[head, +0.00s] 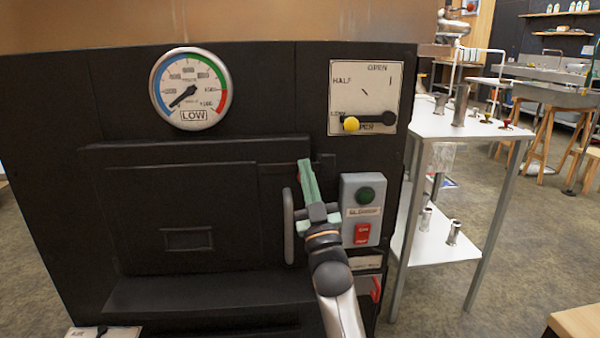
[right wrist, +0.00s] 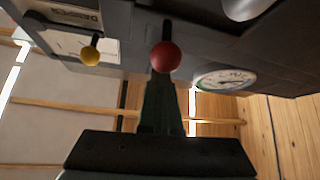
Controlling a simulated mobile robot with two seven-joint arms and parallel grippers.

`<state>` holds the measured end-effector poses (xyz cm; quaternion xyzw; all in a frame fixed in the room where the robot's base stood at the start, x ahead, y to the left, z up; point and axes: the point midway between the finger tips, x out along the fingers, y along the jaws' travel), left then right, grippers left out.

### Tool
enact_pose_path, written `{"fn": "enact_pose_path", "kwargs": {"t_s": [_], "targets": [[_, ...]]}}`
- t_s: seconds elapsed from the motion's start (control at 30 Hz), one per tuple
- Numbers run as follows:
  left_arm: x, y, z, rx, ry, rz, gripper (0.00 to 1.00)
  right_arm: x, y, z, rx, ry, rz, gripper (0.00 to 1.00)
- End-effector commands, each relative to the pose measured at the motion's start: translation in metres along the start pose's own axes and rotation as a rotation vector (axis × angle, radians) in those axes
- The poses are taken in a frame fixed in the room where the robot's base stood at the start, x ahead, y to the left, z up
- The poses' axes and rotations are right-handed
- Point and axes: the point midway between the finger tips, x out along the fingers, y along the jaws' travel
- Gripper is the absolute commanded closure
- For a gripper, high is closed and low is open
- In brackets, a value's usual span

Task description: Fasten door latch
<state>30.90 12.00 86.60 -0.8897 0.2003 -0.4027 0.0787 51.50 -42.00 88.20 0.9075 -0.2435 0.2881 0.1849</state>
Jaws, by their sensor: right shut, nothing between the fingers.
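The black firebox door (head: 135,205) is on the dark front panel in the head view and looks flush with it. A grey vertical handle (head: 288,222) stands at its right edge. The latch lever has a red ball knob (right wrist: 165,57) on a dark stem, clear in the right wrist view; in the head view my fingers mostly hide it. My right gripper (head: 306,172) has green fingers, shut and empty, pointing up in front of the latch area. In the right wrist view its fingertips (right wrist: 161,82) lie just below the knob; contact is unclear. My left gripper is out of view.
A grey switch box (head: 361,210) with green and red buttons is close to the right of my gripper. Above are a round gauge (head: 190,88) and a damper plate with a yellow knob (head: 351,124). A white shelved table (head: 460,128) stands at right.

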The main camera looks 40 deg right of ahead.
Motion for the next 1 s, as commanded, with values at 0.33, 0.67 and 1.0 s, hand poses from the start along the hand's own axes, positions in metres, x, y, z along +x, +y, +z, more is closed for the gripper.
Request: {"fn": "enact_pose_path", "kwargs": {"t_s": [0.33, 0.67, 1.0], "targets": [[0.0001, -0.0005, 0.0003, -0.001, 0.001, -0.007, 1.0, -0.0042, 0.0021, 0.0079, -0.002, -0.001, 0.0, 1.0], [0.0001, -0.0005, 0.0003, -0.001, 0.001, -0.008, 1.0, -0.0052, 0.0019, 0.0103, -0.002, -0.005, -0.001, 1.0], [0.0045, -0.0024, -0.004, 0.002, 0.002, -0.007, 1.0, 0.0, 0.0028, 0.0064, -0.002, -0.007, -0.001, 1.0]]}}
